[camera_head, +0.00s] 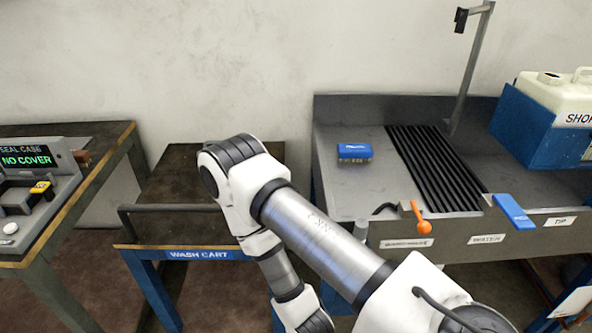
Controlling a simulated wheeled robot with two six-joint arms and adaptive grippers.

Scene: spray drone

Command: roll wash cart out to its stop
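The wash cart (185,168) stands between the left bench and the grey sink unit. It has a dark worn top, blue legs and a blue front strip labelled "WASH CART" (199,254). A dark handle bar (170,208) runs across its front, and its right part is hidden behind my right arm. My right arm comes in from the lower right, bends above the cart's front right side and goes down out of the bottom edge. Its gripper is out of view. My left arm and gripper are not in view. No stop for the cart can be made out.
The left bench (112,150) holds a case reading "NO COVER" (25,158). The sink unit (345,190) is right of the cart, with a blue brush (354,152), an orange lever (420,218) and a white jug (560,92). Floor shows in front of the cart.

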